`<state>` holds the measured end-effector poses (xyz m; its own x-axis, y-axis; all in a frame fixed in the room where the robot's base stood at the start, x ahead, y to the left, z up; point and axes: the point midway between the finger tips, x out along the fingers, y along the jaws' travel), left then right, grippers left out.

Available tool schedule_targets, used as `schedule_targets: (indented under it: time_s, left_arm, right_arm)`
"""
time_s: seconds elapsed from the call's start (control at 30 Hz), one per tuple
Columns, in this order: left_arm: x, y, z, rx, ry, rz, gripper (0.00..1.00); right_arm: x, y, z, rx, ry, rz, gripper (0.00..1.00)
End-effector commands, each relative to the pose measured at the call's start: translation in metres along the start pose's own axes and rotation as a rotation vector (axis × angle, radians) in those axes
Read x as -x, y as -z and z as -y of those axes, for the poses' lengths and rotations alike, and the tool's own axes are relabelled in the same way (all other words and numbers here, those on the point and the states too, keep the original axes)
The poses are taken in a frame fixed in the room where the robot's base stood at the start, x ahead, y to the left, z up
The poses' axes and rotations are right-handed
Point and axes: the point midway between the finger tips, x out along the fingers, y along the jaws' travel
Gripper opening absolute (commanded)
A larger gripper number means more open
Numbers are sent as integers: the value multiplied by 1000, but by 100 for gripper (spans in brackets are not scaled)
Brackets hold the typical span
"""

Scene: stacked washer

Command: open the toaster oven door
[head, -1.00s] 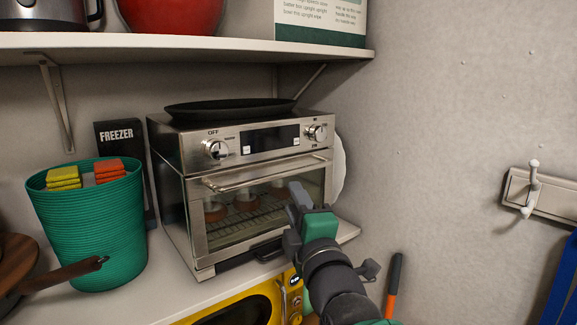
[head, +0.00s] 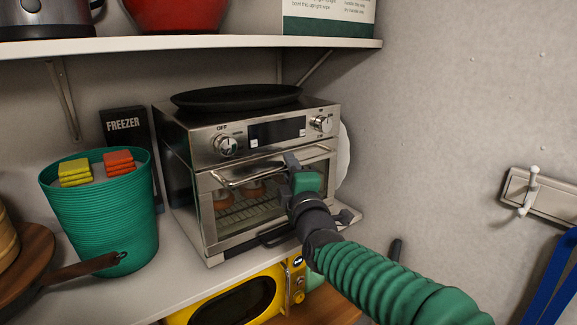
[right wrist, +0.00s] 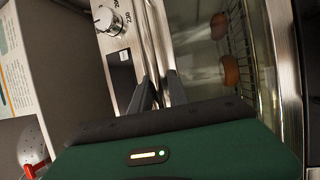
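The toaster oven (head: 193,188) is a steel box on the lower shelf, with two knobs and a dark display. Its glass door (head: 239,214) looks closed, with a rack and brownish round items behind it. A bar handle (head: 233,183) runs along the door's top. My right gripper (head: 290,161) is at the right part of this handle. In the right wrist view the fingers of this gripper (right wrist: 159,88) are a narrow gap apart at the handle bar (right wrist: 163,45); whether they grip it is unclear. My left gripper is not in view.
A black pan (head: 236,96) lies on the oven. A green basket (head: 103,222) with sponges and a dark freezer box (head: 124,126) stand left of it. The upper shelf (head: 200,43) is above; a yellow appliance (head: 240,303) is below. The wall (head: 440,130) is close on the right.

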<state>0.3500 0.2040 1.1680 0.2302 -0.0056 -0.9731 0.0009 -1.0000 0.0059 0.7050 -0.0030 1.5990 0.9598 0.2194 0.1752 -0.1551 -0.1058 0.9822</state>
Motion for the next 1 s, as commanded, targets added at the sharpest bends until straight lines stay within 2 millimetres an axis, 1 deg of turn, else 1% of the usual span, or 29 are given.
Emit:
schedule_targets:
  time_s: [0.03, 0.07, 0.1, 1.0]
  left_arm:
    - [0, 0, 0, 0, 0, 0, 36]
    - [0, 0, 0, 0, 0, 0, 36]
    - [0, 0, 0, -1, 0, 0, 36]
    - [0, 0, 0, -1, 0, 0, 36]
  right_arm:
    - [0, 4, -3, -3, -6, -8, 5]
    - [0, 4, -3, -3, -5, -8, 1]
    - [0, 4, -3, -3, -5, -8, 0]
    - [0, -7, -2, -2, -4, 5, 0]
